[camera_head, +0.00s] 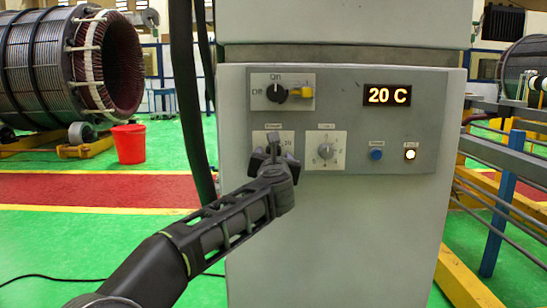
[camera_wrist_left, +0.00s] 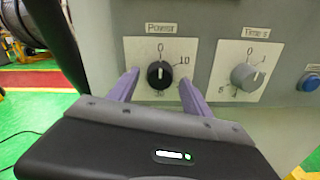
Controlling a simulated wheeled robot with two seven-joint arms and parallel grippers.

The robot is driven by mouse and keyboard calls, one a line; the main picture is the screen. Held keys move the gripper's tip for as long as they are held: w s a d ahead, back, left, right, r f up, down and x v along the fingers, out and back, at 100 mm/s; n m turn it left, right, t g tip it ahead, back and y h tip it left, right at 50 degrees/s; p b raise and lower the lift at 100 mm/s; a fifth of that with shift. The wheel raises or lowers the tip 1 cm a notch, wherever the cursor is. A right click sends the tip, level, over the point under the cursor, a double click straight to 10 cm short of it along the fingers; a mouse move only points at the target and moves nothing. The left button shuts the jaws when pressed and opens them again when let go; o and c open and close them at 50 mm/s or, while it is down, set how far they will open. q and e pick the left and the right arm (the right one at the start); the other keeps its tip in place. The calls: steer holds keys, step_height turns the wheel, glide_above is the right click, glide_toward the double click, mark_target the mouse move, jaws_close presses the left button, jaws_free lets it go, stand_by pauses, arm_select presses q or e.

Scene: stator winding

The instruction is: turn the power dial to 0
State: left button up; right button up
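The power dial (camera_wrist_left: 160,75) is a black round knob on a white plate labelled Power, with 0 at the top and 10 at the upper right. Its small white mark appears to point roughly up, toward the 0. My left gripper (camera_wrist_left: 158,80) is open, with one purple finger at each side of the dial. Gaps show between the fingers and the knob, and I cannot tell whether the tips reach its depth. In the head view my left gripper (camera_head: 274,155) is in front of the power plate and mostly hides the dial. My right gripper is not in view.
To the right of the power plate is a grey time dial (camera_head: 325,151). Above are a black on/off switch with a yellow piece (camera_head: 301,93) and a display (camera_head: 387,95) reading 20 C. A blue button (camera_head: 376,155) and a lit button (camera_head: 410,155) sit at the right.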

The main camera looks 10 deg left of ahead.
arm_select(q)
steer(key=v, duration=0.7)
steer(key=shift+s+b, duration=0.4)
steer(key=shift+b, duration=0.05)
steer(key=shift+d, duration=0.15)
